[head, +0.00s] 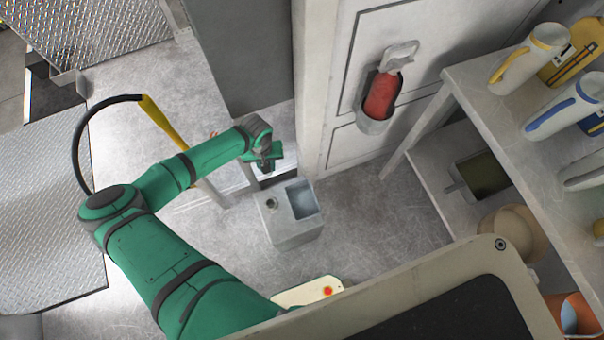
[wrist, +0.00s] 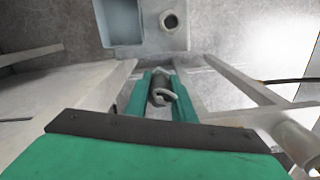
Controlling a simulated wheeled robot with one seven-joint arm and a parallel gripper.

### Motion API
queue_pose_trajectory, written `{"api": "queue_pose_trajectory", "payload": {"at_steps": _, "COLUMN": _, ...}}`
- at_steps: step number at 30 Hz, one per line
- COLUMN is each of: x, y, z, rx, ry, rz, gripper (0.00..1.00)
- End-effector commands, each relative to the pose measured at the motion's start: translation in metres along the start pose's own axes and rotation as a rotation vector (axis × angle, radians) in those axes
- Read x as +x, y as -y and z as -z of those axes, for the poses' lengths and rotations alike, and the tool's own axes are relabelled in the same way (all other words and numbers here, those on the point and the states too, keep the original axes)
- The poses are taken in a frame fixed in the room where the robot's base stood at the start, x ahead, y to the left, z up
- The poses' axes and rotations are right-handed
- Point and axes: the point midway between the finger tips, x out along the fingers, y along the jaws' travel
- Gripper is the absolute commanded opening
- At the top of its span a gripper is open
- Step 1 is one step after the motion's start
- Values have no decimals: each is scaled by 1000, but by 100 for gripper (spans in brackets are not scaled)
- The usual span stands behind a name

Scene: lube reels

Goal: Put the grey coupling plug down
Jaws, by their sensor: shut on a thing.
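My gripper (head: 266,157) is at the end of my green arm, just behind and above a grey box, in the head view. In the wrist view its two green fingers (wrist: 160,92) are shut on the grey coupling plug (wrist: 158,88), a short dark grey cylinder with a pale curved loop. I cannot make out the plug in the head view. The grey box (head: 291,236) has a round socket (head: 272,204) and a square blue-grey recess (head: 303,200) in its top. In the wrist view the socket (wrist: 170,21) and recess (wrist: 121,22) lie beyond the fingertips, apart from the plug.
Pale rails (wrist: 240,82) flank the gripper in the wrist view. A yellow-ended black hose (head: 155,117) arcs beside my arm. A red extinguisher (head: 382,96) hangs on the cabinet. A shelf (head: 478,83) with several jugs stands at right. The floor right of the box is clear.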

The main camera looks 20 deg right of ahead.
Motion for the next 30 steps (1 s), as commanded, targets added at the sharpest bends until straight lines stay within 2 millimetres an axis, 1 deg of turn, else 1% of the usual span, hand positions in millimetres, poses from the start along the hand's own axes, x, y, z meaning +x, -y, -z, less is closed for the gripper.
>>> {"api": "queue_pose_trajectory", "payload": {"at_steps": 1, "x": 6, "y": -4, "z": -2, "rx": 16, "ry": 1, "rz": -2, "gripper": 0}}
{"api": "queue_pose_trajectory", "payload": {"at_steps": 5, "x": 17, "y": -16, "z": -9, "rx": 41, "ry": 1, "rz": -3, "gripper": 0}}
{"api": "queue_pose_trajectory", "payload": {"at_steps": 12, "x": 38, "y": -54, "z": -38, "rx": 39, "ry": 2, "rz": -6, "gripper": 0}}
{"api": "queue_pose_trajectory", "payload": {"at_steps": 18, "x": 54, "y": -79, "z": -60, "rx": 29, "ry": 1, "rz": -6, "gripper": 0}}
{"api": "queue_pose_trajectory", "payload": {"at_steps": 19, "x": 59, "y": -80, "z": -61, "rx": 27, "ry": 1, "rz": -3, "gripper": 0}}
{"api": "queue_pose_trajectory", "payload": {"at_steps": 24, "x": 82, "y": -96, "z": -73, "rx": 28, "ry": 2, "rz": -3, "gripper": 0}}
{"api": "queue_pose_trajectory", "payload": {"at_steps": 30, "x": 101, "y": -109, "z": -82, "rx": 33, "ry": 1, "rz": -1, "gripper": 0}}
